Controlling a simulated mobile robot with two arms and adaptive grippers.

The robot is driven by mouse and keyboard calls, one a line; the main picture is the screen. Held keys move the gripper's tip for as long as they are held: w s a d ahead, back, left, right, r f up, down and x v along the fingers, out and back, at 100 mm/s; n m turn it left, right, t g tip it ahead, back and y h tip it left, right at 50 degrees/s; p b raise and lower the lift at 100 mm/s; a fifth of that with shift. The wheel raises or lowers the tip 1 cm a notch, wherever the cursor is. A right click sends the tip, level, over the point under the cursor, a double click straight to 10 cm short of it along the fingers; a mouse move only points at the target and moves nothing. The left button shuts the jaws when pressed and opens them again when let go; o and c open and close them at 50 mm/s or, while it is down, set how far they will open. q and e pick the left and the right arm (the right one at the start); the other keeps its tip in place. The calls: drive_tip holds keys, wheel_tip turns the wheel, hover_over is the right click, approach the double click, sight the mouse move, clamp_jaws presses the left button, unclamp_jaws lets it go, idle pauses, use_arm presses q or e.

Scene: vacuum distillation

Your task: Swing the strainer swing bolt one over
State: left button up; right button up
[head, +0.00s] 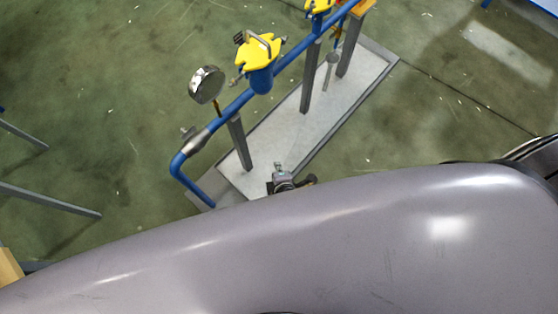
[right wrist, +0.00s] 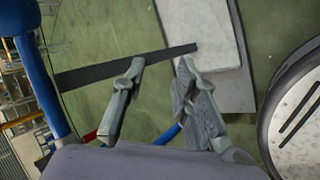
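The strainer (head: 262,78) is a blue pot on the blue pipe, with a yellow lid (head: 259,50) and a grey handle across its top. A small dark fitting stands at the lid's left edge; I cannot tell whether it is the swing bolt. A second yellow-lidded strainer (head: 319,5) is cut off at the top edge. My right gripper (head: 280,172) is small in the head view, below the strainer and apart from it. In the right wrist view my right gripper (right wrist: 161,66) has its fingers spread with nothing between them. My left gripper is not in view.
A round gauge (head: 206,85) stands left of the strainer. The blue pipe (head: 229,111) rests on grey posts (head: 239,142) above a pale base plate (head: 287,134). My own grey arm fills the lower head view. Green floor lies open on both sides.

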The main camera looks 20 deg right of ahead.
drive_tip(key=n+t+h+b, duration=0.2)
drive_tip(key=t+b, duration=0.4)
drive_tip(key=t, duration=0.1)
approach(235, 84)
drive_tip(key=shift+g, duration=0.3)
drive_tip(key=x, duration=1.1)
drive_tip(key=shift+w+r, duration=0.15)
drive_tip(key=shift+w, duration=0.15)
drive_tip(key=shift+c, duration=0.2)
clamp_jaws()
